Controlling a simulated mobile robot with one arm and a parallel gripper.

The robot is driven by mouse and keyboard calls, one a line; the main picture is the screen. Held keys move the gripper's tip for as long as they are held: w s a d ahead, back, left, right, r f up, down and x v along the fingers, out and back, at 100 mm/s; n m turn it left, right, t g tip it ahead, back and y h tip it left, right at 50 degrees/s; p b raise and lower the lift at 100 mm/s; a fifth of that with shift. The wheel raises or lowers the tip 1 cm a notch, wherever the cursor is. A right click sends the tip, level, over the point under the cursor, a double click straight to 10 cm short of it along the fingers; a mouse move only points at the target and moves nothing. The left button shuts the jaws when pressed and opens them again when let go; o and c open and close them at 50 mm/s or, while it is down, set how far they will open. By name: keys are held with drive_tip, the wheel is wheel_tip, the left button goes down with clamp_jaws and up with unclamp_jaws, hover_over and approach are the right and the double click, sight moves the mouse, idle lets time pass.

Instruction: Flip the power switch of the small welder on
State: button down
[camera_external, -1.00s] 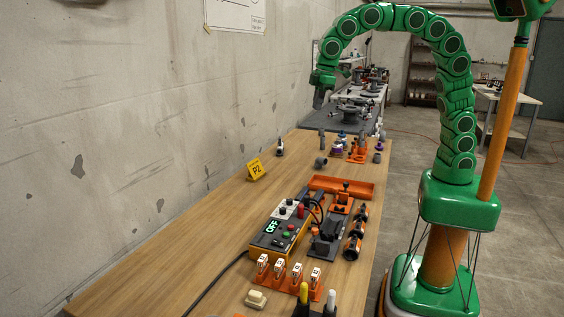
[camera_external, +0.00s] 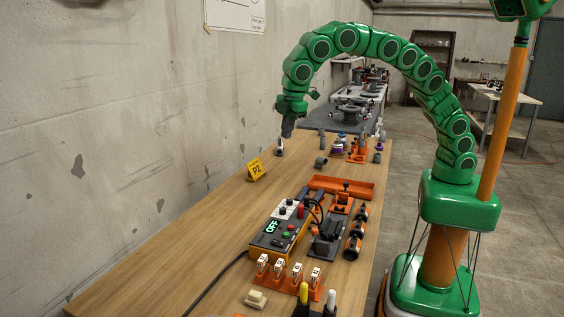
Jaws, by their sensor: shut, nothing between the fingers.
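The small welder (camera_external: 280,228) is a yellow and dark box on the wooden table, with a display reading OFF. Knobs, a red part and small coloured buttons show on its top; which of these is the power switch is too small to tell. My gripper (camera_external: 287,134) is shut and empty. It points down above the far left part of the table, well beyond the welder and apart from it.
A yellow P2 sign (camera_external: 255,169) stands near the wall. An orange tray (camera_external: 341,186) lies behind the welder, and a dark fixture (camera_external: 328,236) is right of it. An orange rack (camera_external: 286,283) with white pieces stands in front. The table's left side is mostly clear.

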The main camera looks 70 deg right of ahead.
drive_tip(key=s+a+f+n, duration=0.2)
drive_tip(key=a+f, duration=0.3)
drive_tip(key=a, duration=0.5)
drive_tip(key=n, duration=0.2)
hover_over(274, 245)
drive_tip(key=s+d, duration=0.1)
drive_tip(key=s, duration=0.1)
wheel_tip(274, 245, down, 5)
drive_tip(key=shift+s+a+f+n+g+y, duration=0.2)
drive_tip(key=shift+a+f+n+g+y, duration=0.1)
drive_tip(key=shift+a+f+n, duration=0.25)
drive_tip(key=shift+d, duration=0.1)
drive_tip(key=shift+f, duration=0.1)
drive_tip(key=f, duration=0.4)
drive_tip(key=w+f, duration=0.1)
drive_tip(key=f, duration=0.4)
drive_tip(key=w+f, duration=0.1)
drive_tip(key=f, duration=0.3)
drive_tip(key=shift+f, duration=0.3)
